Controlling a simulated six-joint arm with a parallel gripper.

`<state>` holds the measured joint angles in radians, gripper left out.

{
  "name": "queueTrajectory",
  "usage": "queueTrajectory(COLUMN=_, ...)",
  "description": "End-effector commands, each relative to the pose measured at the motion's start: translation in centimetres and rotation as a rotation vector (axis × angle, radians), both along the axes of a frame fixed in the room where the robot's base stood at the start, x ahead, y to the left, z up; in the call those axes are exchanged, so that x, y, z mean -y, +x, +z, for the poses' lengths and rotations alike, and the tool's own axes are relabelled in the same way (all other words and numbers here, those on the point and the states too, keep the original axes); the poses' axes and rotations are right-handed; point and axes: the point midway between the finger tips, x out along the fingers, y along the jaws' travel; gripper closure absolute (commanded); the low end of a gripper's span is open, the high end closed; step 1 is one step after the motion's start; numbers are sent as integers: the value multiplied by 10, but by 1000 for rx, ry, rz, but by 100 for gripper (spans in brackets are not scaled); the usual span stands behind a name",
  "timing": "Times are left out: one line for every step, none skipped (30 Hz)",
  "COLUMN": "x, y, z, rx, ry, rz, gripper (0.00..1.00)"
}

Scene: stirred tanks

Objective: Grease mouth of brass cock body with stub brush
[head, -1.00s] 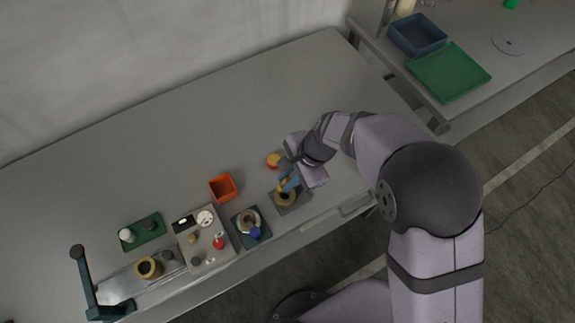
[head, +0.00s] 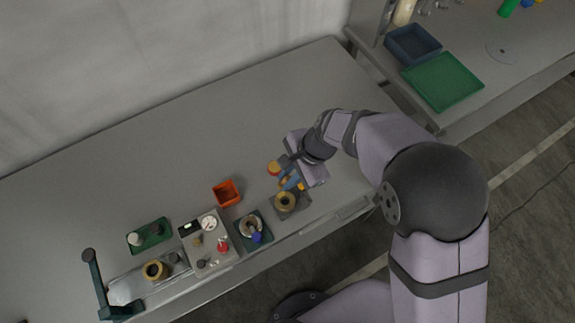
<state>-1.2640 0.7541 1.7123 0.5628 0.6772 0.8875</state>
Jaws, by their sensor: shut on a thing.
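A brass cock body (head: 285,204) stands on a dark grey square pad at the table's front right, its round dark mouth facing up. My gripper (head: 291,182) is just behind it in the head view, shut on a small blue piece, which I take to be the stub brush (head: 290,180). Small orange-yellow parts show on both sides of the blue. The brush's tip and bristles are too small to make out. The brush appears apart from the mouth, but its height above the table is hard to judge. I cannot tell whether the mouth carries grease.
An orange bin (head: 226,192), a dark pad with a ring and blue-topped part (head: 252,229), a grey panel (head: 209,250) and a green tray (head: 149,237) lie leftward. The back of the table is clear.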

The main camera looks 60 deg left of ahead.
Motion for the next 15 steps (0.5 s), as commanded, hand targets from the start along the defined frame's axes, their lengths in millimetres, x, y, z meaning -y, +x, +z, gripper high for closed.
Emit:
queueTrajectory(x=0, y=0, z=0, rx=0, ry=0, rz=0, gripper=100)
queueTrajectory(x=0, y=0, z=1, rx=0, ry=0, rz=0, gripper=100)
queueTrajectory(x=0, y=0, z=2, rx=0, ry=1, rz=0, gripper=100)
queueTrajectory(x=0, y=0, z=3, rx=0, ry=1, rz=0, gripper=100)
queueTrajectory(x=0, y=0, z=5, rx=0, ry=1, rz=0, gripper=100)
queueTrajectory(x=0, y=0, z=8, rx=0, ry=1, rz=0, gripper=100)
queueTrajectory(x=0, y=0, z=10, rx=0, ry=1, rz=0, gripper=100)
queueTrajectory(x=0, y=0, z=12, rx=0, ry=1, rz=0, gripper=100)
queueTrajectory(x=0, y=0, z=15, rx=0, ry=1, rz=0, gripper=100)
queueTrajectory(x=0, y=0, z=18, rx=0, ry=1, rz=0, gripper=100)
queueTrajectory(x=0, y=0, z=21, rx=0, ry=1, rz=0, gripper=100)
queueTrajectory(x=0, y=0, z=24, rx=0, ry=1, rz=0, gripper=100)
queueTrajectory(x=0, y=0, z=26, rx=0, ry=1, rz=0, gripper=100)
queueTrajectory(x=0, y=0, z=28, rx=0, ry=1, rz=0, gripper=100)
queueTrajectory(x=0, y=0, z=30, rx=0, ry=1, rz=0, gripper=100)
